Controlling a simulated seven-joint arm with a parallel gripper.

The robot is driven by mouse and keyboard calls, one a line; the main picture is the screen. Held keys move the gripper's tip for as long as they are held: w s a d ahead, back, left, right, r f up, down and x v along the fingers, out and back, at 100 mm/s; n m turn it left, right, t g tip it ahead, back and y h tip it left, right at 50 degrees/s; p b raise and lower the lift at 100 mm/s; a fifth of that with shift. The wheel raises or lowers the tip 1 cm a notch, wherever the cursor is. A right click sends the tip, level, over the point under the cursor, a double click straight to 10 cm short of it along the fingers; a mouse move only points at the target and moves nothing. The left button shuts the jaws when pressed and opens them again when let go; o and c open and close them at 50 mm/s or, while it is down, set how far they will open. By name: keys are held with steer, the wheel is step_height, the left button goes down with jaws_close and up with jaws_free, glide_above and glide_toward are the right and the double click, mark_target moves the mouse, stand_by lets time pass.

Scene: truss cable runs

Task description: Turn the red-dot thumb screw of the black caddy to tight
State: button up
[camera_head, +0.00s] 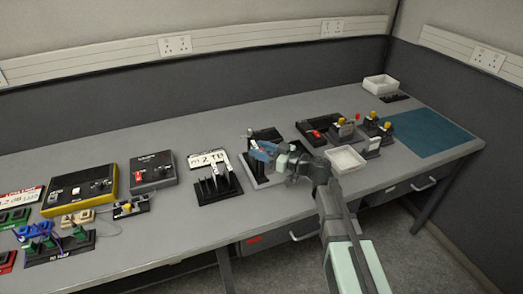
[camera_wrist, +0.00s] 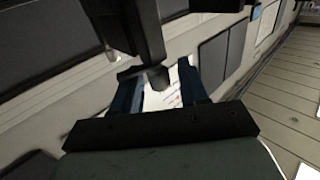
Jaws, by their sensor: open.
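My gripper (camera_head: 264,151) has blue fingers and is over the middle of the bench in the head view. In the wrist view my gripper (camera_wrist: 160,92) is open, with its two blue fingers apart. A dark part with a blunt end (camera_wrist: 153,76) reaches down close to the gap between them; I cannot tell whether it touches a finger. A black item (camera_head: 266,134) stands just behind the gripper in the head view and is partly covered by it; it may be the black caddy. No red dot on a screw can be made out.
A black rack with upright prongs (camera_head: 216,188) stands left of the gripper. An empty white tray (camera_head: 345,159) is close on the right, with yellow-topped blocks (camera_head: 371,146) beyond it. A black tray (camera_head: 307,125) holds a red item. The blue mat (camera_head: 432,136) at right is clear.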

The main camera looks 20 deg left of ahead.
steer(key=shift+c, duration=0.2)
jaws_close()
steer(key=shift+w+g, duration=0.1)
steer(key=shift+g, duration=0.2)
steer(key=n+g, duration=0.2)
steer(key=shift+w+g, duration=0.15)
steer(key=shift+g, duration=0.15)
steer(key=n+g, duration=0.2)
steer(key=g, duration=0.1)
steer(key=shift+a+g+h, duration=0.1)
steer(key=shift+g+h, duration=0.2)
steer(key=shift+h, duration=0.1)
steer(key=n+g+h, duration=0.2)
steer(key=n+g, duration=0.1)
steer(key=g, duration=0.1)
steer(key=shift+n+g+h, duration=0.7)
steer(key=shift+n+g, duration=0.3)
steer(key=shift+g, duration=0.2)
steer(key=shift+s, duration=0.25)
